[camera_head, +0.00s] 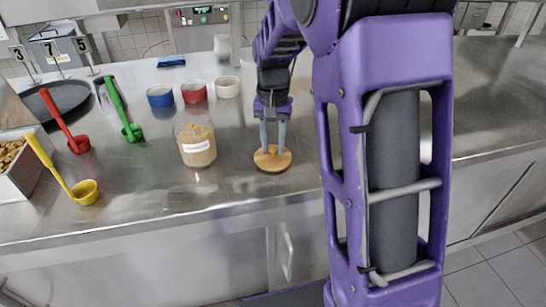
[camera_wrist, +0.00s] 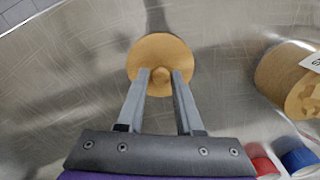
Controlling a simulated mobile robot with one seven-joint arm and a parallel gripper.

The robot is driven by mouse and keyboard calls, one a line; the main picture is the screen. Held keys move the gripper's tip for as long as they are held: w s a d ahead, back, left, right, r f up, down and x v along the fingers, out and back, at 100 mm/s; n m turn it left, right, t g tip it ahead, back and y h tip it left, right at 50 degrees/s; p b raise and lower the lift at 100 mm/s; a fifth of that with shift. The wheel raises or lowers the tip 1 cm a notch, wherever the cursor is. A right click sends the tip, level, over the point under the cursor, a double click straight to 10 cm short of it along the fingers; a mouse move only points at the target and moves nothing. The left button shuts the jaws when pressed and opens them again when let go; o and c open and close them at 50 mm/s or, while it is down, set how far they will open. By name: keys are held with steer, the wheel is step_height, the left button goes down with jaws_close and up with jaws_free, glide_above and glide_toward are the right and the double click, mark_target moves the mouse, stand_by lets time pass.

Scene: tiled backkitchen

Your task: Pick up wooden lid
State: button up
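The wooden lid (camera_head: 272,163) is a round, light-brown disc on the steel counter, to the right of the glass jar (camera_head: 197,145). In the wrist view the lid (camera_wrist: 160,45) shows a small round knob at its middle. My gripper (camera_head: 272,148) points down over the lid. In the wrist view my gripper (camera_wrist: 160,72) has its two fingertips on either side of the knob, with a narrow gap seeming to show at each side. It looks open; contact with the knob cannot be made out.
The jar holds brown contents and bears a white label. Blue (camera_head: 160,96), red (camera_head: 194,92) and white (camera_head: 227,87) small bowls stand behind it. Red (camera_head: 62,122), green (camera_head: 122,110) and yellow (camera_head: 62,178) scoops lie left. The counter right of the lid is clear.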

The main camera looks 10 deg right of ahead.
jaws_close()
